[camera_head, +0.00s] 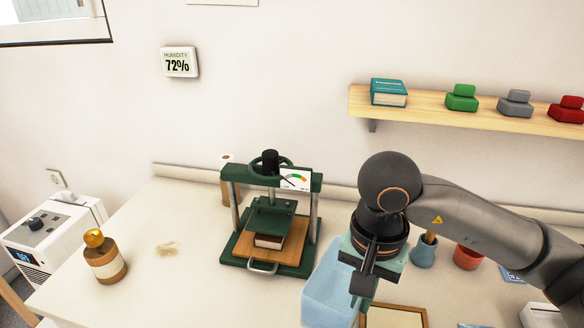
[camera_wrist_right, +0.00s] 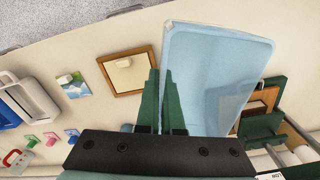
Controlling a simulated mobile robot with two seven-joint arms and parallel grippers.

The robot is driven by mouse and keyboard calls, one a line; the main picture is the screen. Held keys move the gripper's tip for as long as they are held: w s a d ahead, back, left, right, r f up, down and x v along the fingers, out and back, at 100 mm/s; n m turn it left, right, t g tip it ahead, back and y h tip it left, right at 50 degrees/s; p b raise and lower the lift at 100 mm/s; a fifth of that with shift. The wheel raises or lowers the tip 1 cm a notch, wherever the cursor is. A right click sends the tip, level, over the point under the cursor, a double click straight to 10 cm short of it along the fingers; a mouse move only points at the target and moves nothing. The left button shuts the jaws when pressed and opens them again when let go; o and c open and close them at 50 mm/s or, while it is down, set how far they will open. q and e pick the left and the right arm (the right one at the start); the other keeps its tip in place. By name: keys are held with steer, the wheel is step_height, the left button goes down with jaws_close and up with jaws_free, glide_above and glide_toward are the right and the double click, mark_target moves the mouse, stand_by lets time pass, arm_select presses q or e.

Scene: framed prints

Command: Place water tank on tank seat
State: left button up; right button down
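A light blue translucent water tank (camera_head: 330,285) is at the lower middle of the head view, in front of the press and above the table. It fills the upper middle of the right wrist view (camera_wrist_right: 215,70). My right gripper (camera_head: 362,290) is at its right side. Its green fingers (camera_wrist_right: 158,100) are close together at the tank's edge and appear shut on it; the exact contact is partly hidden. A white machine (camera_head: 50,235) with a knob and a display stands at the far left; no tank seat can be made out on it. My left gripper is out of view.
A green press (camera_head: 311,225) stands mid-table. A brown bottle (camera_head: 104,262) with a gold top stands on the left. A wooden frame (camera_wrist_right: 126,70) lies beside the tank. A blue cup (camera_head: 424,252) and red cup (camera_head: 467,257) stand behind my right arm. The table between bottle and press is mostly clear.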

steer(key=d+f+n+p, duration=0.1)
steer(key=d+n+p, duration=0.2)
steer(key=d+n, duration=0.3)
steer(key=shift+w+d+f+n, duration=0.3)
steer(key=shift+d+f+n, duration=0.1)
steer(key=shift+d, duration=0.05)
